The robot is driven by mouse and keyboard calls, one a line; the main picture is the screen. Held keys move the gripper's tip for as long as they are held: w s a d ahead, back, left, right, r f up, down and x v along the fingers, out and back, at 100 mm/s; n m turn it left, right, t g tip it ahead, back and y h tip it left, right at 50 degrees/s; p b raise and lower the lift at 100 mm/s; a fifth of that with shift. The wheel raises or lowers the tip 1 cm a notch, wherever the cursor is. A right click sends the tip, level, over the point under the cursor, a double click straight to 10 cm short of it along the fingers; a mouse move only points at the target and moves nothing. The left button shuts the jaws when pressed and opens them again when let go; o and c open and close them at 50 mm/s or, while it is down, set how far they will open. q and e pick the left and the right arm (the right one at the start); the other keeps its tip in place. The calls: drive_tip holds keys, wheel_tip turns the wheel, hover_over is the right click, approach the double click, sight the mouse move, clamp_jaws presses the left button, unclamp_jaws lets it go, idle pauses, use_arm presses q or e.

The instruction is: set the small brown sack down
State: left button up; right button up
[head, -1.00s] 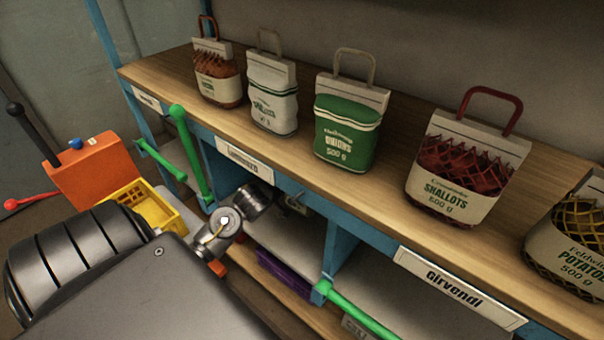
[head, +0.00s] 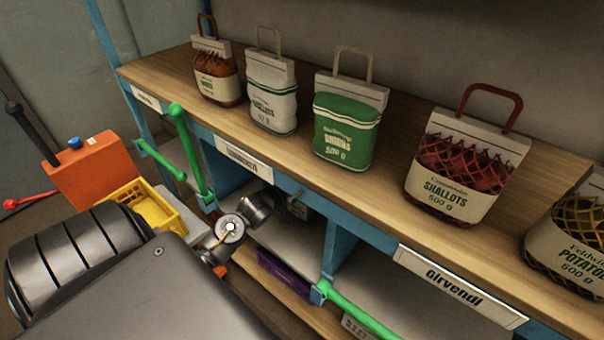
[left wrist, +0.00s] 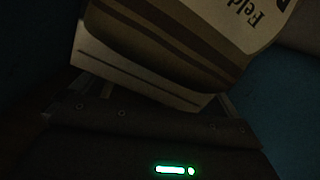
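In the dark left wrist view, a brown sack (left wrist: 150,45) with darker stripes, a pale label and part of the lettering "Feld" fills the upper middle. Its white top strip (left wrist: 140,78) slants down to the right, close in front of my left gripper (left wrist: 163,95). Dim finger parts show on both sides below the strip. The sack's handle and any grip on it are lost in the dark. In the head view my left arm reaches toward the compartments under the counter, and its gripper and this sack are hidden. My right gripper is not in view.
On the wooden counter (head: 385,172) stand a white sack (head: 272,100), a green sack (head: 345,128), a red shallots sack (head: 460,170) and others. Green bars (head: 362,312) stick out from the blue frame below. A yellow crate (head: 150,205) and orange box (head: 95,170) stand left.

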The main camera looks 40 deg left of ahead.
use_arm(q)
drive_tip(key=shift+s, duration=0.45)
drive_tip(key=s+r, duration=0.1)
drive_tip(key=s, duration=1)
drive_tip(key=shift+d, duration=0.25)
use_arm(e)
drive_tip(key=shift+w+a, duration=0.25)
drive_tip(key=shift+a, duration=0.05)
use_arm(q)
drive_tip(key=shift+d, duration=0.1)
